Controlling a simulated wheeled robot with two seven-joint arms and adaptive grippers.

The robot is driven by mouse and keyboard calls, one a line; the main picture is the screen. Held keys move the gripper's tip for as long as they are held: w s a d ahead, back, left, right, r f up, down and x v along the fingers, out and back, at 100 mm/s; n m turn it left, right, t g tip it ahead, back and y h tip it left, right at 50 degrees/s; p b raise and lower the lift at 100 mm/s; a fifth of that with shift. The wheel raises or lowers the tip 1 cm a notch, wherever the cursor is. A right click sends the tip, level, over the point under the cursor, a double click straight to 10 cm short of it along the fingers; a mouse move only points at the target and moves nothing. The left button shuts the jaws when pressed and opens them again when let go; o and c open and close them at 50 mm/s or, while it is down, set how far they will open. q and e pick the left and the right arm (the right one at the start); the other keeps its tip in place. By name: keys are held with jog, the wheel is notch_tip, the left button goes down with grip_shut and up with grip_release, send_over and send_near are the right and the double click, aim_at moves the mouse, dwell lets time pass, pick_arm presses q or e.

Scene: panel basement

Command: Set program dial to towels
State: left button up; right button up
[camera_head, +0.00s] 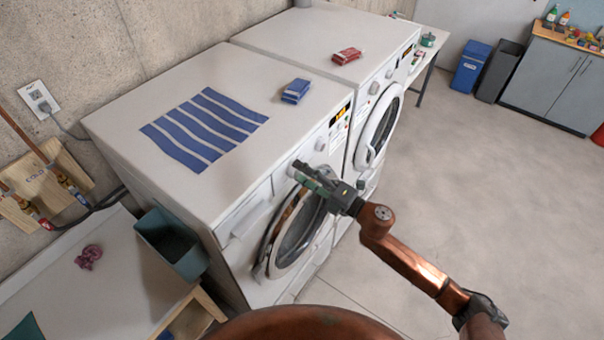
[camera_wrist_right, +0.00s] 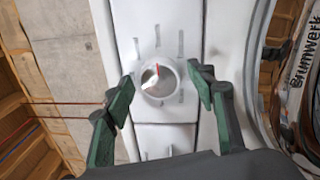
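The program dial (camera_wrist_right: 158,79) is a round white knob with a red pointer mark, seen in the right wrist view. The pointer points up and slightly right; the small labels around it are too small to read. My right gripper (camera_wrist_right: 163,86) is open, with one green-padded finger on each side of the dial and gaps between fingers and knob. In the head view my right gripper (camera_head: 308,173) is at the front panel of the nearer white washing machine (camera_head: 200,100), just above its round door. My left gripper is not in view.
A blue-striped towel (camera_head: 205,128) and a blue folded pack (camera_head: 296,91) lie on the nearer machine. A second white machine (camera_head: 310,40) stands beyond it with a red pack (camera_head: 347,56) on top. The floor to the right (camera_head: 470,180) is clear.

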jog(key=shift+s, duration=0.1)
jog(key=v, duration=1.2)
dwell(0.4)
